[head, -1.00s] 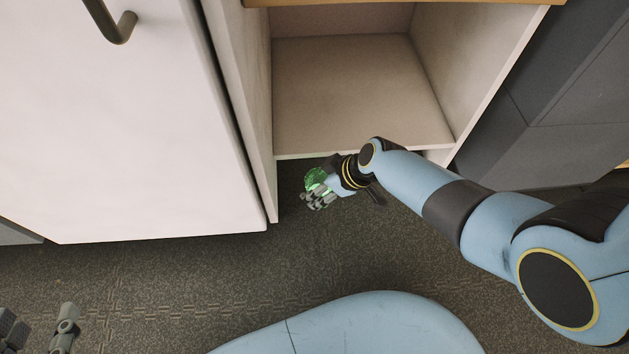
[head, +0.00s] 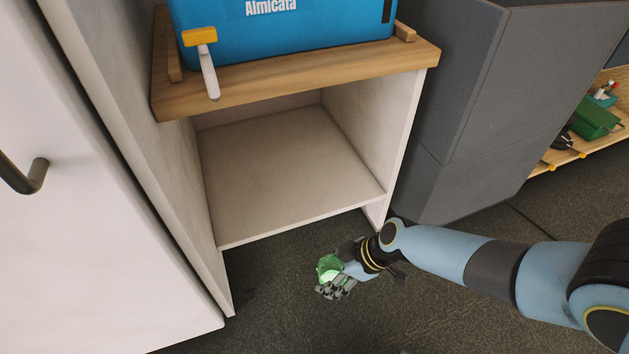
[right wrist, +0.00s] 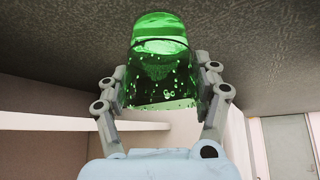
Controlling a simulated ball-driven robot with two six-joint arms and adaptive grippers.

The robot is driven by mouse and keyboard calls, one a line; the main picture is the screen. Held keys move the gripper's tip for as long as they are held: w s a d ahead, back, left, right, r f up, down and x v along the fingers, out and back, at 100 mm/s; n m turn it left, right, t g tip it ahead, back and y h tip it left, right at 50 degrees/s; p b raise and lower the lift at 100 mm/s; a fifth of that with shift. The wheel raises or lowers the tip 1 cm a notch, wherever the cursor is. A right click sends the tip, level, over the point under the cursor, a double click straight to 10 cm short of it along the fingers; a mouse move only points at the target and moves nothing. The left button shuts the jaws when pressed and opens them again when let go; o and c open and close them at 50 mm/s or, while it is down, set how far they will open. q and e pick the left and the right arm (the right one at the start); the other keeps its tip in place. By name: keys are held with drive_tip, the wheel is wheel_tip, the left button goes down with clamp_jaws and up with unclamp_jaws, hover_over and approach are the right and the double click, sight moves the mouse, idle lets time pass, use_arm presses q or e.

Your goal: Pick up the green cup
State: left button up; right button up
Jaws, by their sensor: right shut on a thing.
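The green cup (head: 329,266) is a see-through green glass. In the head view it is in my right gripper (head: 338,284), low in front of the open cabinet and over the dark floor. The right wrist view shows the cup (right wrist: 158,62) between the two fingers of my right gripper (right wrist: 166,80), which are shut on its sides. The fingers hide part of the cup in the head view. My left gripper does not show now.
The open cabinet (head: 285,160) has an empty lower shelf. A blue box (head: 290,35) stands on its wooden top (head: 300,83). A white door with a dark handle (head: 30,178) is at the left. A grey unit (head: 455,110) stands at the right. The floor (head: 300,325) in front is clear.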

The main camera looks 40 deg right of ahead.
drive_tip(key=shift+s+d, duration=1.45)
drive_tip(key=shift+d, duration=0.05)
